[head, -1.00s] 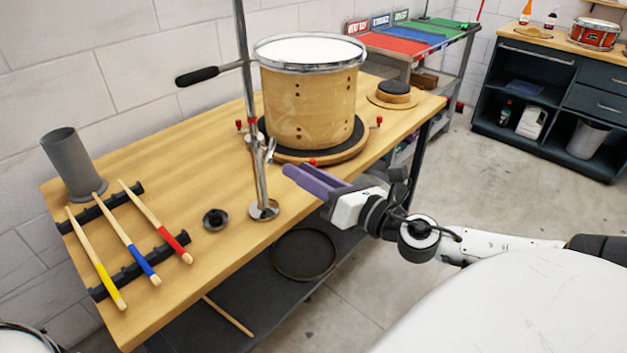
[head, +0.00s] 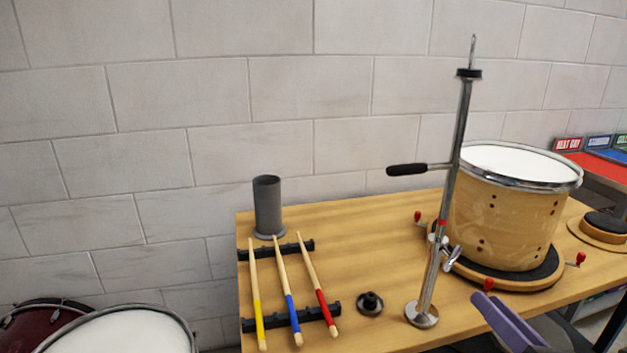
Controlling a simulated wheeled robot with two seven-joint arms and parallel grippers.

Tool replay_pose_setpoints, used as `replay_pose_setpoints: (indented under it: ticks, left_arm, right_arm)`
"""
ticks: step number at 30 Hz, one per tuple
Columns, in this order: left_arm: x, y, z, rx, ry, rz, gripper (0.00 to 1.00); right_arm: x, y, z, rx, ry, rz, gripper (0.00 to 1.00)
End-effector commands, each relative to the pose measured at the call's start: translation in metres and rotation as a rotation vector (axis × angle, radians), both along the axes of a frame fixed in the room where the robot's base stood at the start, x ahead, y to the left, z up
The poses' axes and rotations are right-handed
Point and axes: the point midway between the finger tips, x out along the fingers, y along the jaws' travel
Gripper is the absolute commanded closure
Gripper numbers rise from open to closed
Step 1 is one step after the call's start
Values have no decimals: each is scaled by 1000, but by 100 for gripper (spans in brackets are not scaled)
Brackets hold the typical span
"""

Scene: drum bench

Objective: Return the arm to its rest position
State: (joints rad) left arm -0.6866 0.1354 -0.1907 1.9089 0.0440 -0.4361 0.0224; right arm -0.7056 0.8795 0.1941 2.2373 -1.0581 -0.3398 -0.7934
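My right gripper (head: 508,328) shows only in part at the bottom right edge of the head view, as purple fingers just in front of the bench's front edge. It is apart from the drum and the stand, and nothing shows between its fingers. Its body is cut off by the frame, and I cannot tell how far its fingers are apart. My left gripper is not in view. The wooden drum (head: 503,225) with a white head sits on a round black-topped base (head: 500,279) on the bench (head: 375,235).
A chrome stand (head: 445,210) with a black handle (head: 407,170) rises left of the drum. Three drumsticks (head: 286,290) lie on black racks, with a grey cup (head: 268,207) behind them. A small black disc part (head: 370,303) lies near the stand. More drums (head: 120,331) stand at lower left.

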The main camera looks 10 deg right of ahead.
Motion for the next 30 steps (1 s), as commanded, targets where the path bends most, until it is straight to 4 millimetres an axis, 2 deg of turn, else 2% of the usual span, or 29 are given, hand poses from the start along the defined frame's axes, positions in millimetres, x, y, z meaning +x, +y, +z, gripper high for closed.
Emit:
replay_pose_setpoints:
  ticks: [2, 4, 8, 9, 11, 12, 15, 18, 22, 25, 30]
  left_arm:
    - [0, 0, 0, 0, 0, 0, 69]
    - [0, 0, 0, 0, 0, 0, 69]
    - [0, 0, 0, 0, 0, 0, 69]
    - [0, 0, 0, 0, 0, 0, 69]
    - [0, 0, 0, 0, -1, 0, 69]
    - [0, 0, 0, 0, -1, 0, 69]
    - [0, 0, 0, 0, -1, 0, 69]
    - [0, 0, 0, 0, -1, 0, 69]
    - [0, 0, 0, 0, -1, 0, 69]
    - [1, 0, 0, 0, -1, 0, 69]
    - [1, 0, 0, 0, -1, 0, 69]
  right_arm:
    - [-6, -8, -26, 146, 55, -51, 73]
    - [-16, -14, -63, 359, 130, -123, 73]
    - [-49, -5, -153, 893, 285, -312, 73]
    - [-61, 4, -180, 1061, 329, -376, 73]
    - [-79, 24, -218, 1308, 389, -474, 73]
    - [-91, 42, -240, 1469, 426, -540, 73]
    - [-118, 90, -284, 1831, 502, -701, 73]
    - [-138, 137, -311, 2113, 558, -840, 73]
    - [-152, 181, -326, 2342, 604, -963, 73]
    - [-157, 196, -330, 2420, 618, -1008, 73]
    - [-158, 199, -331, 2439, 622, -1020, 73]
